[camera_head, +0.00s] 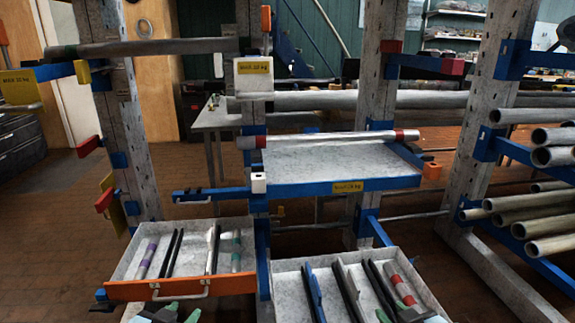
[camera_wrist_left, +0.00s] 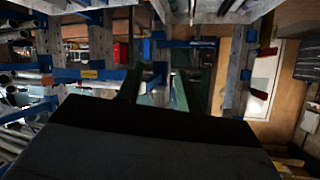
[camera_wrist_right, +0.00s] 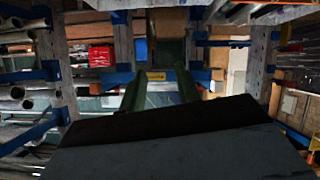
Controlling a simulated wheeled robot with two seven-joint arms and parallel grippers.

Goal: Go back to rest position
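My left gripper (camera_head: 176,313) shows at the bottom edge of the head view, in front of the left tray (camera_head: 125,262). In the left wrist view its two green fingers (camera_wrist_left: 158,90) stand apart with nothing between them. My right gripper (camera_head: 405,316) shows at the bottom edge of the head view, by the front of the right tray (camera_head: 435,302). In the right wrist view its fingers (camera_wrist_right: 161,92) are also apart and empty. Most of both grippers is cut off in the head view.
Both trays hold several rods and tools. A pipe (camera_head: 330,138) lies across the blue-edged shelf (camera_head: 380,185). Another pipe (camera_head: 150,47) lies at upper left. Several pipes (camera_head: 553,157) stack at right. Grey posts (camera_head: 375,105) and blue arms stand close ahead.

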